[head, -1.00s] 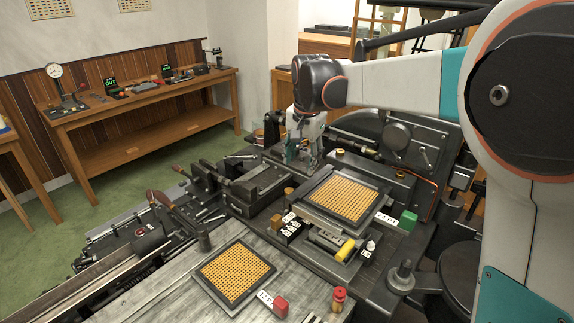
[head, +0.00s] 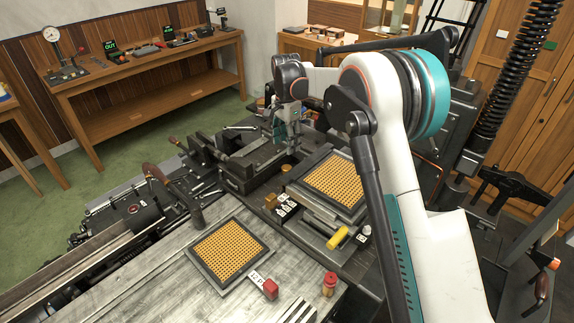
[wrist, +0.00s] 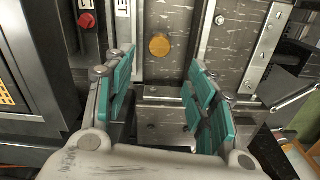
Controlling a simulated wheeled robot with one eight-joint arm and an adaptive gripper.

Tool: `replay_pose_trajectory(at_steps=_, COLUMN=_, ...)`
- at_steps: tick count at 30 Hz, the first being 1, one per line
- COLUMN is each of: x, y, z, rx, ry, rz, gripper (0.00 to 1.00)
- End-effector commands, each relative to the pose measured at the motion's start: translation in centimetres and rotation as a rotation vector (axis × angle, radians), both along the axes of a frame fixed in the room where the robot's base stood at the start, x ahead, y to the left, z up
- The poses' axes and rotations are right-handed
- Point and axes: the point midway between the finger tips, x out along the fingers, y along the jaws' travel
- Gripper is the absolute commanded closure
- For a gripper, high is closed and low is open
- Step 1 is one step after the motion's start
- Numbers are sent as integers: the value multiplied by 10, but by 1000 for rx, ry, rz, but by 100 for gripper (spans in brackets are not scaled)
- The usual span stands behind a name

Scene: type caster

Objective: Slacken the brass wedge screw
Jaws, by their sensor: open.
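A round, flat brass-coloured head (wrist: 159,46), which looks like the brass wedge screw, shows in the wrist view on a worn grey metal plate. It lies just beyond and between my gripper's fingertips in that picture. My gripper (wrist: 161,66) is open, its two teal-padded fingers apart with nothing between them. In the head view my gripper (head: 284,145) points down over the dark casting machine. A small brass-coloured piece (head: 286,168) stands close below it; I cannot tell whether this is the same screw.
A framed matrix of golden cells (head: 337,186) sits right of my gripper on the machine. A second one (head: 229,250) lies on the grey bench in front. A yellow-handled part (head: 338,237) is nearby. In the wrist view, bolted metal rails (wrist: 258,50) flank the plate.

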Motion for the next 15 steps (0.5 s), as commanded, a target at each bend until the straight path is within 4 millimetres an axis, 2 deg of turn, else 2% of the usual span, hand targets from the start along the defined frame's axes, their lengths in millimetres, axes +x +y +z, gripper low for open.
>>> replay_pose_trajectory(at_steps=1, x=0, y=0, z=-12, rx=0, ry=0, rz=0, gripper=49)
replay_pose_trajectory(at_steps=6, x=0, y=0, z=-46, rx=0, ry=0, rz=0, gripper=49)
replay_pose_trajectory(at_steps=15, x=0, y=0, z=-93, rx=1, ry=-1, rz=1, gripper=49)
